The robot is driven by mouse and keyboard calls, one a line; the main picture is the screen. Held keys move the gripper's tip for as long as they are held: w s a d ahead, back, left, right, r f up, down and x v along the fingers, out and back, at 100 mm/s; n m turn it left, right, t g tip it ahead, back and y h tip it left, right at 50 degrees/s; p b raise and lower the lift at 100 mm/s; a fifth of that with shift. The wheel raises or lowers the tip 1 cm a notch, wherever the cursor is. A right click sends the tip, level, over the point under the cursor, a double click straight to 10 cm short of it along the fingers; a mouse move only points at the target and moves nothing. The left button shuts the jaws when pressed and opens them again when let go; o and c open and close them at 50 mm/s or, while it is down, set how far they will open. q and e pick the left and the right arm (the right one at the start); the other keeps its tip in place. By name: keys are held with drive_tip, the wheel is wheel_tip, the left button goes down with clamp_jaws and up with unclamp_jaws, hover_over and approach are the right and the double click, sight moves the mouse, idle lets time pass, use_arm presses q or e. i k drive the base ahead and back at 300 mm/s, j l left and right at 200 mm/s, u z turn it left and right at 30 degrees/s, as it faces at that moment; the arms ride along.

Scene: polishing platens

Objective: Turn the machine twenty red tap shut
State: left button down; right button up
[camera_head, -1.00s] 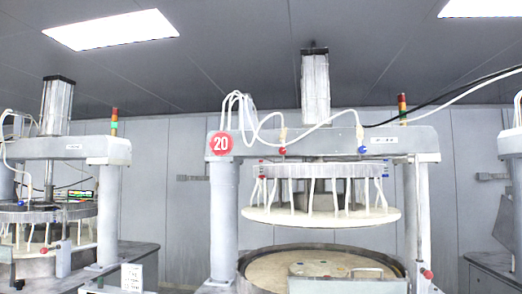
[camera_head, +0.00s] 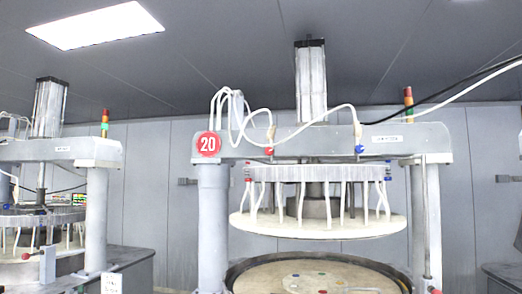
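Machine twenty stands in the middle, marked by a round red sign (camera_head: 208,144) reading 20 on the left end of its grey crossbeam (camera_head: 330,142). A small red tap (camera_head: 269,151) sits on the beam's lower edge, with a white hose rising from its fitting. A similar blue tap (camera_head: 359,149) sits to its right. The handle positions are too small to tell. Neither of my grippers is in view.
A raised pale platen (camera_head: 318,226) hangs below the beam, above a round lower basin (camera_head: 245,268). Another machine (camera_head: 60,150) stands at the left. A grey post (camera_head: 425,225) supports the beam's right end. Grey wall panels (camera_head: 150,200) are behind.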

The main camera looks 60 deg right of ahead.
sight(269, 151)
drive_tip(key=k+l, duration=0.1)
drive_tip(key=l, duration=0.35)
drive_tip(key=k+l+u, duration=0.1)
drive_tip(key=l, duration=0.3)
drive_tip(key=k+l, duration=0.15)
drive_tip(key=l, duration=0.3)
drive_tip(key=k+l+u, duration=0.1)
drive_tip(key=l, duration=0.3)
drive_tip(key=k+l, duration=0.2)
drive_tip(key=l, duration=0.2)
drive_tip(key=u, duration=0.05)
